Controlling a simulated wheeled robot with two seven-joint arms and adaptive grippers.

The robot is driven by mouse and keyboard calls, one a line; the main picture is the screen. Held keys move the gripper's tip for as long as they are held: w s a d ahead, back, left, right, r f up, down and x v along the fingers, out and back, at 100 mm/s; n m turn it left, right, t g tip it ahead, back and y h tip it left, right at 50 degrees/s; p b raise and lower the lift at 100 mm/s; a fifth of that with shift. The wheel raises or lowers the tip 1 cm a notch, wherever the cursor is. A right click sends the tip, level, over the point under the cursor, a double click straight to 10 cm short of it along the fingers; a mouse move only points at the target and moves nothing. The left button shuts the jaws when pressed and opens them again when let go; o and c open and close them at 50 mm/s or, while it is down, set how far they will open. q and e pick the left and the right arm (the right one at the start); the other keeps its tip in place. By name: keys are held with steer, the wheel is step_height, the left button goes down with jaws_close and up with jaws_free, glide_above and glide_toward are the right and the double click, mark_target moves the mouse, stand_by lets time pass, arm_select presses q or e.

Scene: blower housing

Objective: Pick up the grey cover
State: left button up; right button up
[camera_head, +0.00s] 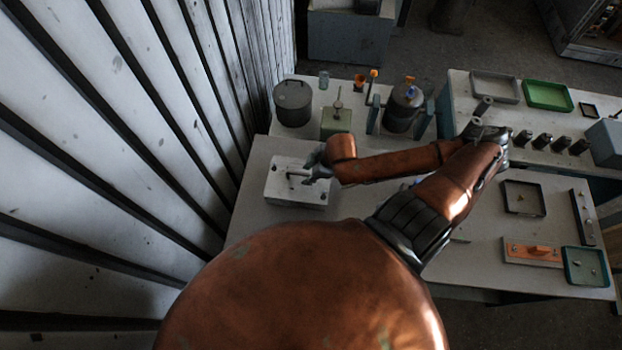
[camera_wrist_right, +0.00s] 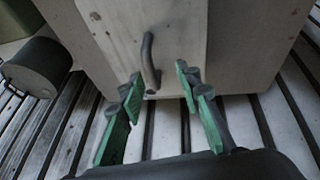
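The grey cover (camera_head: 290,193) appears as a light grey, box-like part with a dark bar handle, at the left end of the near table in the head view. In the right wrist view its pale face (camera_wrist_right: 235,45) fills the upper middle, and the curved handle (camera_wrist_right: 149,62) stands out from it. My right gripper (camera_head: 316,172) is at the cover's right side in the head view. In the wrist view its green-padded fingers (camera_wrist_right: 158,80) are apart and empty, with the handle seen between their tips. Contact cannot be told. My left gripper is not in view.
A dark grey cylinder (camera_head: 293,102), a greenish block (camera_head: 336,121) and a dark motor-like part (camera_head: 403,108) stand behind. Trays, including a green one (camera_head: 548,95), lie at right. A slatted wall (camera_head: 130,120) borders the left. My copper arm hides the table's middle.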

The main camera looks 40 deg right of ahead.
mark_target(302, 173)
steer(key=shift+w+d+r+m, duration=0.2)
steer(key=shift+w+d, duration=0.1)
steer(key=shift+w, duration=0.1)
steer(key=shift+w+d+r+m, duration=0.1)
steer(key=shift+w+d+m, duration=0.1)
steer(key=shift+w+d, duration=0.15)
steer(key=p+x, duration=0.1)
steer(key=x, duration=0.5)
steer(key=shift+s+a+p, duration=0.1)
steer(key=shift+a+p, duration=0.05)
steer(key=shift+p, duration=0.2)
steer(key=shift+f, duration=0.5)
jaws_close()
